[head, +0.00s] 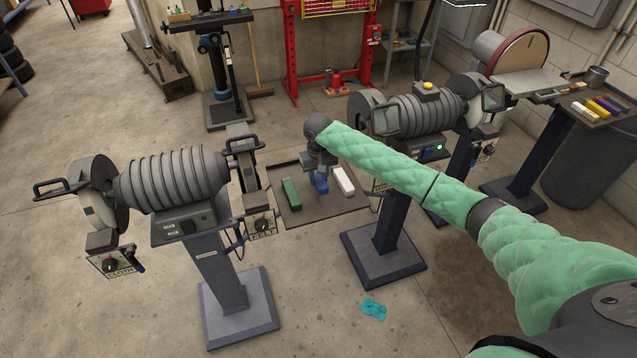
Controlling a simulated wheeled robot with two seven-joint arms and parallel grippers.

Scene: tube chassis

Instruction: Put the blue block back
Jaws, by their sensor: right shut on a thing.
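The blue block (320,185) stands between a green block (291,194) and a white block (343,180), over a dark flat tray (325,211) on the floor between two grinder stands. My right gripper (319,171) comes in from the right on a green-sleeved arm and points down. It is shut on the top of the blue block. I cannot tell whether the block touches the tray. The fingertips are small and partly hidden. My left gripper is out of view.
A ribbed grinder on a pedestal (222,280) stands left of the tray, and another grinder (427,112) stands right behind my arm. A teal cloth (373,309) lies on the floor. A side table (601,108) at the right holds several coloured bars.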

